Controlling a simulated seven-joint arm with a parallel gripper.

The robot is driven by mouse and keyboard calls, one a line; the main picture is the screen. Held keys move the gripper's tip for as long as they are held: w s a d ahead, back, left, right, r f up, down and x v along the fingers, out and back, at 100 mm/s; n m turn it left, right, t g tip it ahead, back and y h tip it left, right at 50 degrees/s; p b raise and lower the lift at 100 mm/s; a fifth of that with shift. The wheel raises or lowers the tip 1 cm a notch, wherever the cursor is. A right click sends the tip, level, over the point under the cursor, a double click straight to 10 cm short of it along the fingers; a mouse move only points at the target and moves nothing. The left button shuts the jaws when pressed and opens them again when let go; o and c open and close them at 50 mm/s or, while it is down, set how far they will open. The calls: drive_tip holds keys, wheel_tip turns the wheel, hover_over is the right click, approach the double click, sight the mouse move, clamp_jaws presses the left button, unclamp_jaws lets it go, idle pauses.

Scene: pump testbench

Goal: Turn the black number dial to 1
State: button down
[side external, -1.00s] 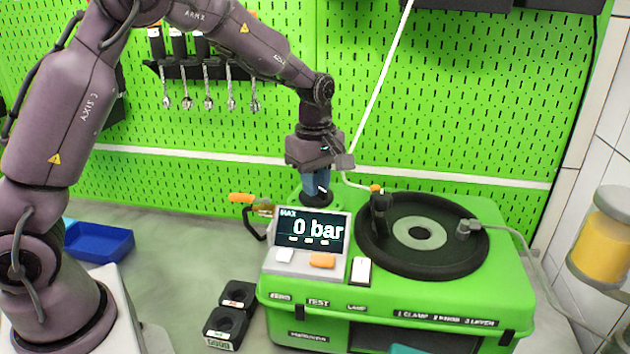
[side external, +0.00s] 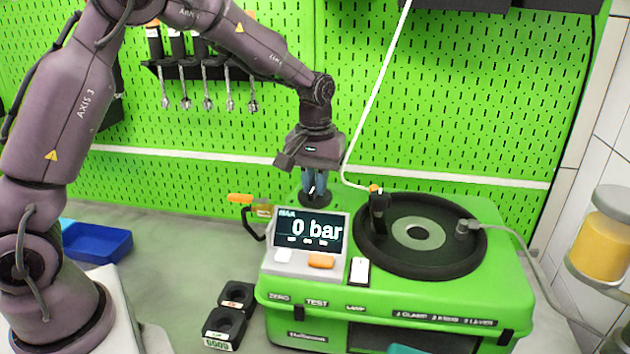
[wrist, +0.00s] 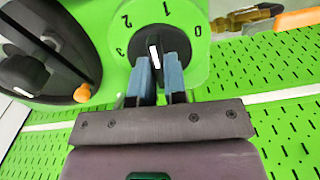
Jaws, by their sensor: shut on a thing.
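The black number dial (wrist: 180,40) sits on the green housing, with numerals 0, 1, 2 and 3 printed around it in the wrist view. Its white mark (wrist: 154,47) slants toward the gap between 1 and 2. My gripper (wrist: 160,62) points down at the dial, its two blue fingers on either side of the raised middle, shut on it. In the side view my gripper (side external: 314,188) is behind the display (side external: 310,232), which reads 0 bar.
A round black plate (side external: 462,259) with a clamp (side external: 379,205) and a grey hose (side external: 520,250) lies right of the gripper. An orange-handled tool (side external: 240,198) is to the left. The green pegboard (side external: 450,90) stands close behind.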

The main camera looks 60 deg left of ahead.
sight(312, 187)
drive_tip(key=shift+m, duration=1.7)
drive_tip(key=shift+r, duration=0.1)
drive_tip(key=c, duration=1.2)
unclamp_jaws()
drive_tip(key=shift+o, duration=0.2)
wheel_tip(312, 187, up, 13)
drive_tip(key=shift+w+m, duration=0.1)
drive_tip(key=shift+m, duration=0.2)
drive_tip(key=s+d+m+t, duration=0.2)
drive_tip(key=s, duration=0.9)
drive_tip(key=s+d+m+t, duration=0.1)
drive_tip(key=s+d+t, duration=0.1)
drive_tip(key=s, duration=1)
drive_tip(key=shift+s+d+r+m+t, duration=0.2)
drive_tip(key=shift+s+r+m+t, duration=0.15)
drive_tip(key=shift+t, duration=0.45)
